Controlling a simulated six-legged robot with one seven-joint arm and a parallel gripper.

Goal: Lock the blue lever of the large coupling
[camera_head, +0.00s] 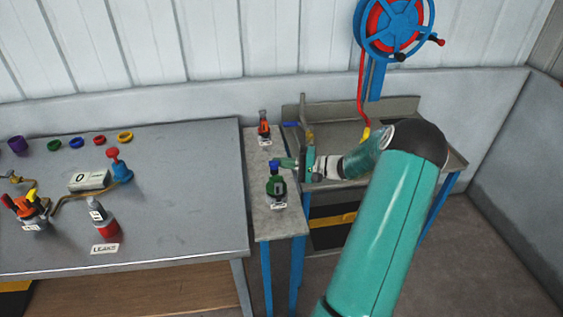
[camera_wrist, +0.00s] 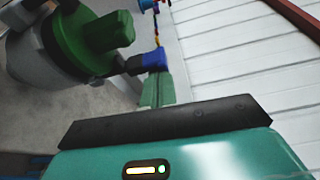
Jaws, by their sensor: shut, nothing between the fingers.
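A green-topped coupling (camera_head: 277,187) stands on the narrow grey table in the head view. In the wrist view it is a large grey body with a green cap (camera_wrist: 90,45) at the upper left. A dark arm with a blue end, the blue lever (camera_wrist: 155,60), sticks out from its side; the blue part also shows in the head view (camera_head: 274,166). My gripper (camera_head: 286,162) is shut and empty, beside the top of the coupling. In the wrist view its green fingers (camera_wrist: 155,88) are right at the blue end; I cannot tell whether they touch it.
A smaller red-and-dark fitting (camera_head: 264,128) stands at the back of the narrow table (camera_head: 262,222). A metal sink bench (camera_head: 340,132) with a tap is to the right. A hose reel (camera_head: 393,25) hangs above. The large left table (camera_head: 180,230) holds several fittings and bottles.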

